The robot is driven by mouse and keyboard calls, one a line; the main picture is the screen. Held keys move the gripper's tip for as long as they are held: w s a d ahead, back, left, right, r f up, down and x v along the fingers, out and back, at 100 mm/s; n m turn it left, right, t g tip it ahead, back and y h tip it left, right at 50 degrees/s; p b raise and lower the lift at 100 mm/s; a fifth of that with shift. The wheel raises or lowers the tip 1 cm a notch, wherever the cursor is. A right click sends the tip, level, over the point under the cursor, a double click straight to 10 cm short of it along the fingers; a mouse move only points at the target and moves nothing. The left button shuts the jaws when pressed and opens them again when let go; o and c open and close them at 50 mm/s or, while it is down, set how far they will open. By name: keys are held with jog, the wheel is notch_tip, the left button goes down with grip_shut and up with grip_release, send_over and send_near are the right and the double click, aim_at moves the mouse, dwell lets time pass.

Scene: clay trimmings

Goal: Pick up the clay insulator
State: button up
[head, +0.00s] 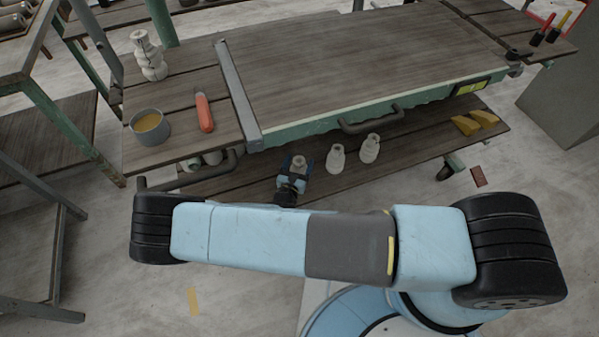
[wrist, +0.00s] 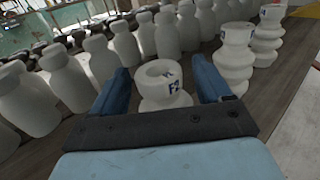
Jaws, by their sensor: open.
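A white clay insulator (wrist: 163,95) with a round hollow top and dark lettering stands upright between my fingers in the wrist view. In the head view, its pale top (head: 299,160) shows at my gripper over the lower shelf. My gripper (wrist: 161,70) is open, with one blue finger on each side of the insulator. I cannot tell whether either finger touches it. Its lower part is hidden behind the gripper's dark crossbar. Other ringed insulators stand just beyond at the right, such as a near one (wrist: 238,60) and a farther one (wrist: 268,38).
White clay bottles (wrist: 68,80) crowd the shelf in the wrist view. The workbench top (head: 340,60) overhangs the lower shelf (head: 400,155) in the head view. A pot (head: 150,127), an orange-handled tool (head: 204,112) and another ringed insulator (head: 148,57) are on the bench.

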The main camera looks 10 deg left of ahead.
jog(key=shift+w, duration=0.25)
grip_shut()
dwell(0.6)
jog(key=shift+w, duration=0.1)
